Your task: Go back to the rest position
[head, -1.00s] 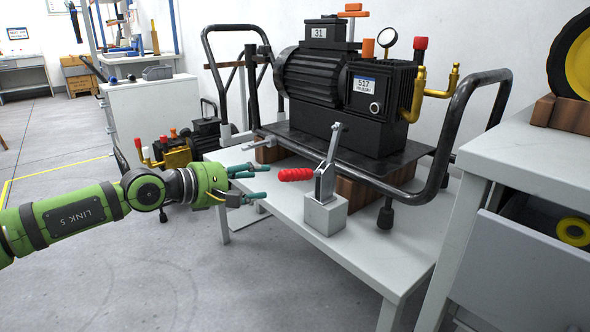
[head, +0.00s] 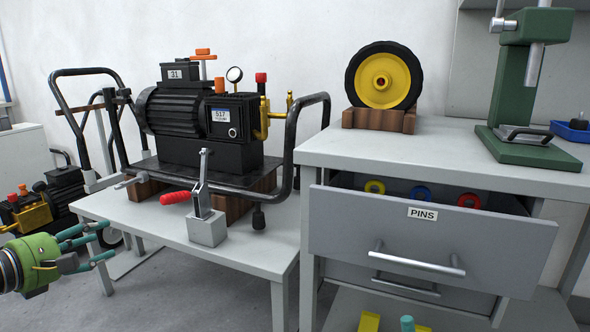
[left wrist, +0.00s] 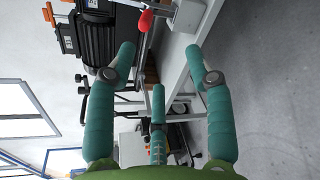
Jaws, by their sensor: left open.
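My left gripper (head: 108,240) is at the lower left of the head view, in front of the white bench's left end. Its teal fingers are spread and empty, and it touches nothing that I can see. In the left wrist view the open fingers (left wrist: 160,55) have only air between them. The clamp with the red handle (head: 176,197) stands on the bench, apart from the gripper. A teal tip (head: 407,323) at the bottom edge may be part of my right gripper; the rest is cut off.
A black pump (head: 205,125) in a tube frame sits on the white bench (head: 235,262). To the right, a cabinet has an open drawer labelled PINS (head: 430,240) with coloured rings. A yellow wheel (head: 384,78) and a green press (head: 530,90) stand on top.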

